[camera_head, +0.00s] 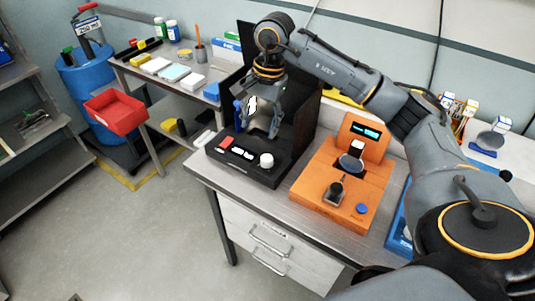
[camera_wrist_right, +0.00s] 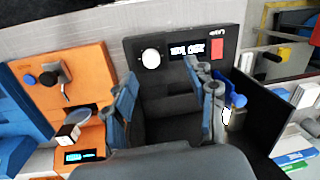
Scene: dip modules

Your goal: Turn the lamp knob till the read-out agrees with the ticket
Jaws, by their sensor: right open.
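The black open-fronted unit (camera_head: 243,173) stands on the near table. Its front ledge has a white round knob (camera_head: 267,160), a lit white read-out (camera_head: 243,153) too small to read, and a red button (camera_head: 226,142). My right gripper (camera_head: 262,122) is open and empty above the ledge, inside the mouth of the unit. In the right wrist view the fingers (camera_wrist_right: 162,80) are spread, and the white knob (camera_wrist_right: 151,58) lies beyond them, untouched. My left gripper is not in view.
An orange device (camera_head: 325,205) with a cyan display (camera_head: 365,131), a dark knob and a blue button stands to the right. A blue device (camera_head: 400,225) is beside it, partly behind my arm. A red bin (camera_head: 117,113) and side bench are at left.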

